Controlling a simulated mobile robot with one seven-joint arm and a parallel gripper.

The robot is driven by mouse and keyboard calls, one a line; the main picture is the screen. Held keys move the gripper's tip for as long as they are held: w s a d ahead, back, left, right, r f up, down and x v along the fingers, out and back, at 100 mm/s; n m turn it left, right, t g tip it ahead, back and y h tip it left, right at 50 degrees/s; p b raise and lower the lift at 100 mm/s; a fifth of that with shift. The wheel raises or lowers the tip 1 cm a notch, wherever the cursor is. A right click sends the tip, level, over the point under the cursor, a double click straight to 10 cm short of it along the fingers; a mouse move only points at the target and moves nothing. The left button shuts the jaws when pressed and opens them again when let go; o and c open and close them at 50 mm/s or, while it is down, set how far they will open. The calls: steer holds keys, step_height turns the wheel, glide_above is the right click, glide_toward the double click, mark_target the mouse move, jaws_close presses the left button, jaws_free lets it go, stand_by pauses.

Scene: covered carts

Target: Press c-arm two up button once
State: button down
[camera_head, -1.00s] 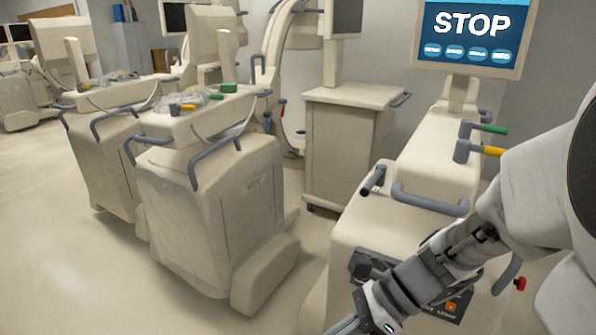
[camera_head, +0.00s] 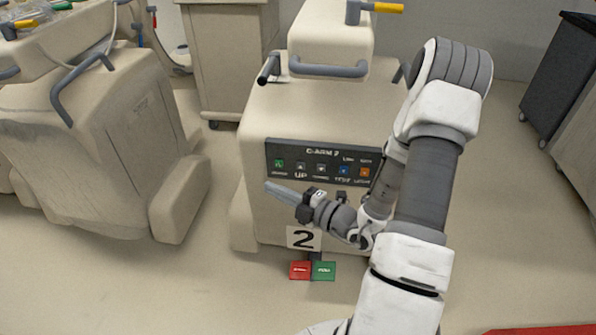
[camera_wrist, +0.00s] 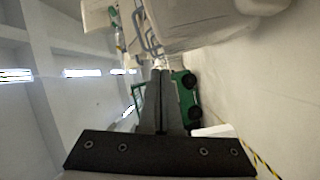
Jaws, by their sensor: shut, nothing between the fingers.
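The C-arm 2 control panel (camera_head: 322,177) is a dark strip on the front of the beige cart (camera_head: 330,110). It has a row of small buttons. The up button (camera_head: 300,167) is a small grey square above the word UP, right of a green button. My gripper (camera_head: 268,187) is shut and empty. Its fingers point left, below the green button at the panel's lower left edge, with the up button above and to the right. I cannot tell whether they touch the cart. The wrist view shows the shut fingers (camera_wrist: 160,105) but not the panel.
A down button (camera_head: 321,169), a blue button (camera_head: 344,170) and an orange button (camera_head: 364,172) are on the same panel. Below are a number 2 label (camera_head: 303,238), a red pedal (camera_head: 300,270) and a green pedal (camera_head: 323,270). Another beige cart (camera_head: 120,150) stands left.

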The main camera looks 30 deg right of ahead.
mark_target(301, 166)
steer(key=d+f+m+t+h+b, duration=0.1)
steer(key=d+f+m+h, duration=0.5)
steer(key=f+m, duration=0.1)
steer(key=shift+w+f+m+t, duration=0.25)
steer(key=shift+f+m+t, duration=0.05)
steer(key=shift+m, duration=0.5)
steer(key=shift+d, duration=0.1)
steer(key=shift+w+d+b, duration=0.2)
steer(key=shift+w+d, duration=0.6)
steer(key=shift+w, duration=0.4)
steer(key=shift+w+d+b, duration=0.2)
steer(key=shift+w+d, duration=0.65)
steer(key=shift+w, duration=0.4)
steer(key=shift+w+d+b, duration=0.2)
steer(key=shift+w+d, duration=0.6)
steer(key=shift+w, duration=0.4)
steer(key=shift+w+d+p, duration=0.25)
steer(key=shift+w+p, duration=0.1)
